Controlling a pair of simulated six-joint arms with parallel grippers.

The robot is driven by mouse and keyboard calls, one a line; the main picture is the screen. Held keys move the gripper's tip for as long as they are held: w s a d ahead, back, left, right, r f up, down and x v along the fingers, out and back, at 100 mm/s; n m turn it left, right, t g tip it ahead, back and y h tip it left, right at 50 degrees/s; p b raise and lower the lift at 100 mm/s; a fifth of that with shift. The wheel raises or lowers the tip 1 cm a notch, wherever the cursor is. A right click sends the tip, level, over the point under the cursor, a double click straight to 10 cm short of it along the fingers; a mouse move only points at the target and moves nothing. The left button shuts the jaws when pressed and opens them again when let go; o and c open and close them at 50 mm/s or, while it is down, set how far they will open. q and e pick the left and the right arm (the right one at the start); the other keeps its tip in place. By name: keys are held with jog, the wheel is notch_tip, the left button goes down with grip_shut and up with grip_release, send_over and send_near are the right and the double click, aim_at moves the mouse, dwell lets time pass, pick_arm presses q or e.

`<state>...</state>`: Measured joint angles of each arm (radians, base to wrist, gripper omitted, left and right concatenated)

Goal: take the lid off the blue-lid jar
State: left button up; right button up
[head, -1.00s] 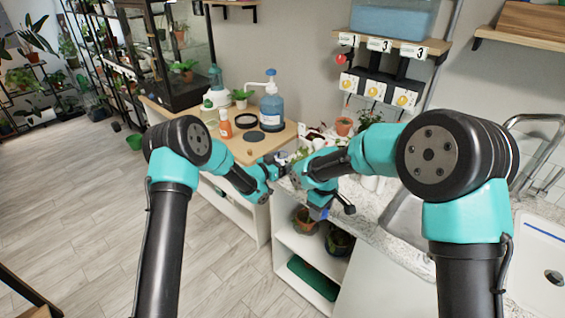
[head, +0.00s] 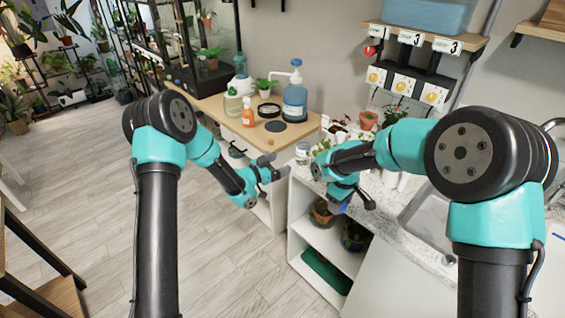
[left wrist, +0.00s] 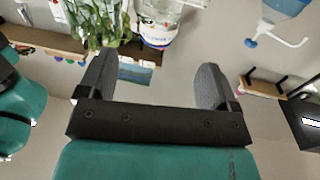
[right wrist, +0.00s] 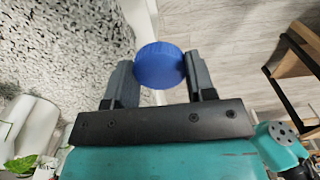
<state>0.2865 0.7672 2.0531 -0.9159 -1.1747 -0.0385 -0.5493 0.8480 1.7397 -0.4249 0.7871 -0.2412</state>
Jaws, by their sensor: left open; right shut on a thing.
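The blue lid (right wrist: 160,65) is between the fingers of my right gripper (right wrist: 158,80), which is shut on it. In the head view a little of the blue lid (head: 341,206) shows below my right gripper, out past the counter's front edge. A clear jar (head: 303,152) with a pale label stands at the counter's left end, apart from the lid. It also seems to show at the top of the left wrist view (left wrist: 160,24), cut off by the frame. My left gripper (head: 277,167) is open and empty, left of the jar and apart from it.
A wooden table (head: 300,132) behind holds a blue pump bottle (head: 295,98), an orange bottle (head: 248,112) and dark round dishes. Small plants and a terracotta pot (head: 367,120) stand on the counter near my right arm. Shelves with pots are below. The floor at left is clear.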

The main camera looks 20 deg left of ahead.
dwell(0.6)
pick_arm(q)
jog(key=s+d+f+n+g+y, duration=0.2)
jog(key=s+f+n+g, duration=0.1)
jog(key=s+f, duration=0.5)
jog(key=s+d+f+n+g+y, duration=0.25)
jog(key=s+f, duration=0.25)
jog(key=f, duration=0.4)
jog(key=s+d+f+n+g, duration=0.1)
jog(key=s+f+g, duration=0.1)
jog(key=s, duration=0.5)
jog(key=s+f+n+g+y, duration=0.1)
jog(key=s+f+g, duration=0.1)
jog(key=s, duration=0.5)
jog(key=s+d+f+n+g, duration=0.1)
jog(key=s+f+g, duration=0.1)
jog(key=s+g, duration=0.2)
jog(key=s, duration=0.3)
jog(key=shift+s+d+f+g, duration=0.15)
jog(key=shift+d+f+g, duration=0.05)
jog(key=shift+d+g, duration=0.15)
jog(key=shift+y, duration=0.25)
